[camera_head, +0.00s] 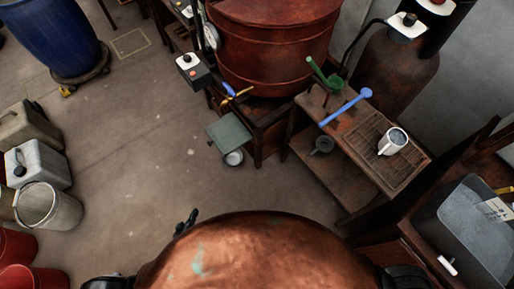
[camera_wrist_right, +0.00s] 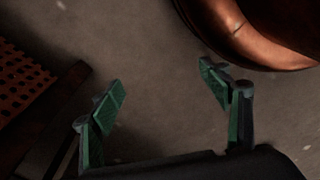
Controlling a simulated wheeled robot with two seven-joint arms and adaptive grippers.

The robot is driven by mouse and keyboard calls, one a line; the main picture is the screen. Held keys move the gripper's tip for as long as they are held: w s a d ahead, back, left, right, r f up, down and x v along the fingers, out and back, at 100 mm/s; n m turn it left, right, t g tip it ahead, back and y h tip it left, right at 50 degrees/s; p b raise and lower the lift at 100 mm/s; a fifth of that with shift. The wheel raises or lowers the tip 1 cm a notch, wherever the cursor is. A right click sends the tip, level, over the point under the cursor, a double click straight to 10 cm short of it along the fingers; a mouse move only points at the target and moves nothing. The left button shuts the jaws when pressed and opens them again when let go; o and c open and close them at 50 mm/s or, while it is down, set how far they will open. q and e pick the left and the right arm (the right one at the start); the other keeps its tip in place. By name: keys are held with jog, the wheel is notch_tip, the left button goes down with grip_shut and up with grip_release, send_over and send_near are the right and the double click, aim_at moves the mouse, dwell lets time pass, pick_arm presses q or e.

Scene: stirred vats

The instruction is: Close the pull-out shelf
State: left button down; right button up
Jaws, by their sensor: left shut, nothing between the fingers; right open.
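A flat grey-green panel (camera_head: 229,134) juts out low from the dark wooden stand under the red-brown vat in the head view. It looks like the pull-out shelf, though I cannot be sure. My left gripper (camera_head: 187,222) shows as small dark fingers, shut and empty, above the floor nearer to me and apart from the panel. My right gripper (camera_wrist_right: 163,85) is open and empty in the right wrist view, with green-padded fingers spread over bare floor. The panel is not seen in that view.
A wooden table (camera_head: 423,160) with a white mug (camera_head: 393,141) and blue ladle (camera_head: 346,106) stands right of the panel. A small pot (camera_head: 233,158) is by the panel. Canisters and buckets line the left. The floor (camera_head: 140,150) between is clear.

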pick_arm(q)
jog(key=w+d+r+n+t+h+b, duration=0.1)
jog(key=w+d+n+t+b, duration=0.1)
jog(key=w+b, duration=0.3)
jog(key=w+d+r+n+t+b, duration=0.1)
jog(key=w+n+t+b, duration=0.15)
jog(key=w, duration=0.35)
jog(key=n+t+b, duration=0.3)
jog(key=n+b, duration=0.2)
jog(key=b, duration=0.4)
send_near(218, 146)
jog(key=s+a, duration=0.1)
jog(key=a, duration=0.3)
pick_arm(e)
jog(key=w+a+r, duration=0.2)
jog(key=w+r, duration=0.1)
jog(key=r, duration=0.6)
pick_arm(q)
jog(key=w+d+b, duration=0.2)
jog(key=w+d, duration=0.2)
jog(key=w, duration=0.2)
jog(key=shift+w+d+f+h+b, duration=0.2)
jog(key=shift+w+f+h+b, duration=0.1)
jog(key=shift+h, duration=0.1)
pick_arm(e)
jog(key=w+a+f+t+y, duration=0.2)
jog(key=w+a+f, duration=0.2)
jog(key=w+f, duration=0.2)
jog(key=shift+a, duration=0.2)
